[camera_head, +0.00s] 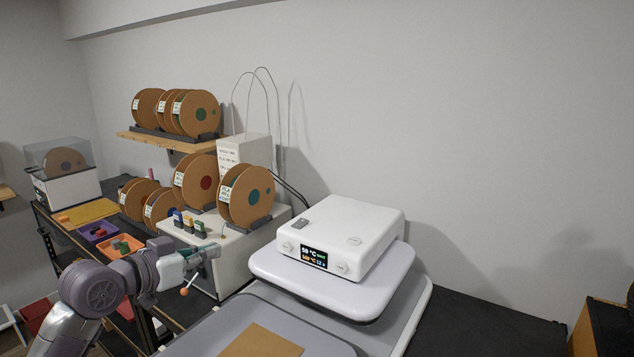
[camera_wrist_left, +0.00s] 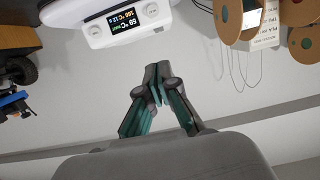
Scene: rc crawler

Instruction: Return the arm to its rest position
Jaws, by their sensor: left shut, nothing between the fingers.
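My left arm comes in from the left in the head view, with its gripper (camera_head: 212,252) out in front of the shelf unit with spools. In the wrist view the gripper (camera_wrist_left: 158,72) has its fingertips together, with nothing between them. It touches nothing that I can make out. The white dryer box (camera_head: 345,236) with a lit display stands to the right of the gripper, and it also shows at the top of the wrist view (camera_wrist_left: 108,18). My right gripper is not in view.
Filament spools (camera_head: 246,195) stand on a white unit (camera_head: 236,250) behind the gripper, and more spools (camera_head: 190,112) sit on a wall shelf. A grey tray (camera_head: 215,335) with a brown sheet (camera_head: 262,343) lies at the front.

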